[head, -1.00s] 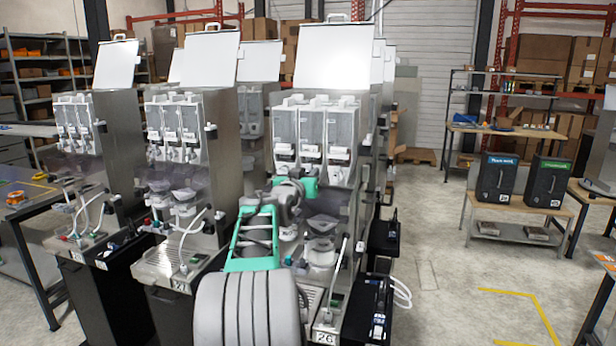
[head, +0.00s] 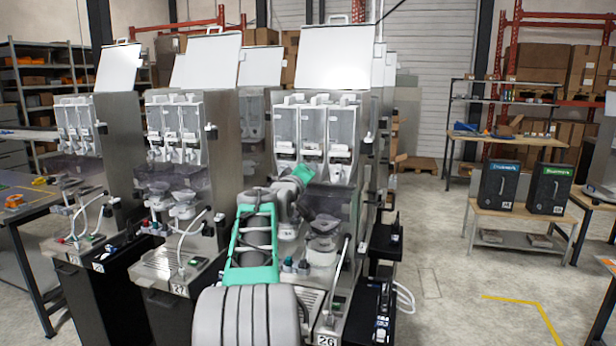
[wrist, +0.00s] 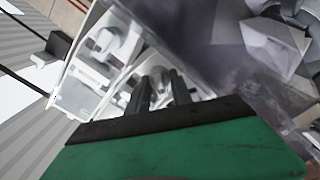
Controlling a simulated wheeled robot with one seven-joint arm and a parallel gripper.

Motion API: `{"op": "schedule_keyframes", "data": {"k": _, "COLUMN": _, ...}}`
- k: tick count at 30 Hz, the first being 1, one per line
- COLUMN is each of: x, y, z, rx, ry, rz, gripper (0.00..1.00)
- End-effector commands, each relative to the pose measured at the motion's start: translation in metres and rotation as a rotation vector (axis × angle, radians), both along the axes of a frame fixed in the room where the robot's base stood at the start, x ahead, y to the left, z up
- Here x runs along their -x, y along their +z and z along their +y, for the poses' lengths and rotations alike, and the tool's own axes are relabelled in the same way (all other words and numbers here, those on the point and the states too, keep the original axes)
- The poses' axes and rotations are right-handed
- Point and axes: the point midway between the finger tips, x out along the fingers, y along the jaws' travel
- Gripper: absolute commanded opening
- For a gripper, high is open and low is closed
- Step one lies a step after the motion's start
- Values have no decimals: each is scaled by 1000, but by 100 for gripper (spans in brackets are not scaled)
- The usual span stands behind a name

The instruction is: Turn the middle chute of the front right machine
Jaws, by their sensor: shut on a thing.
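The front right machine (head: 322,130), labelled 26, has three clear canisters side by side with white chutes at their feet. My gripper (head: 308,168) is at the middle chute, which it mostly hides in the head view. In the wrist view my gripper's two dark fingers (wrist: 160,92) are closed around the small light middle chute (wrist: 160,75). The wrist view is tilted, and the fingers hide much of the chute. A neighbouring white chute (wrist: 110,42) shows free to the upper left there. The right chute (head: 340,152) is clear of my gripper in the head view.
A grey translucent hopper (wrist: 262,45) lies close beside the fingers. Below it on the machine is a funnel with a white vessel (head: 322,242). Another machine (head: 180,130) stands close on the left. The floor (head: 430,240) to the right is open.

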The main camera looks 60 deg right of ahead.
Motion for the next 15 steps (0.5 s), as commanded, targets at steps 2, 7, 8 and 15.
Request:
{"op": "schedule_keyframes", "data": {"k": 2, "x": 0, "y": -2, "z": 0, "rx": 9, "ry": 0, "rz": 68, "gripper": 0}}
{"op": "schedule_keyframes", "data": {"k": 7, "x": -1, "y": -2, "z": 0, "rx": 35, "ry": 0, "rz": 228, "gripper": 0}}
{"op": "schedule_keyframes", "data": {"k": 8, "x": -1, "y": -2, "z": 0, "rx": 39, "ry": 0, "rz": 256, "gripper": 0}}
{"op": "schedule_keyframes", "data": {"k": 15, "x": -1, "y": -3, "z": 0, "rx": 75, "ry": 0, "rz": 482, "gripper": 0}}
